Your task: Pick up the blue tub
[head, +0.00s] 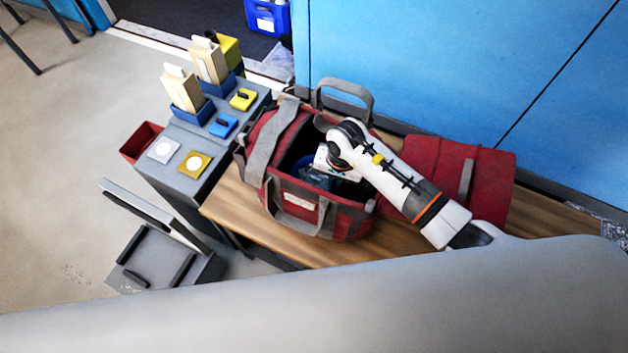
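A red and grey tool bag (352,222) stands open on the wooden bench. My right arm comes in from the right, and my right gripper (322,172) is down in the bag's mouth. Its fingertips are hidden or too small to make out, so I cannot tell whether they hold anything. Something dark bluish and partly see-through (314,180) shows inside the bag beside the gripper; I cannot tell its shape. A bright blue tub (266,17) with a white label stands far off on the dark floor at the top, cut by the picture's edge. My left gripper is not in view.
Left of the bag, a grey cabinet (180,137) carries blue holders with cream boxes, plus blue, yellow and white pieces. A red bin (141,141) is beside it. The bag's red flap (490,178) lies right. A blue wall (440,70) closes the back.

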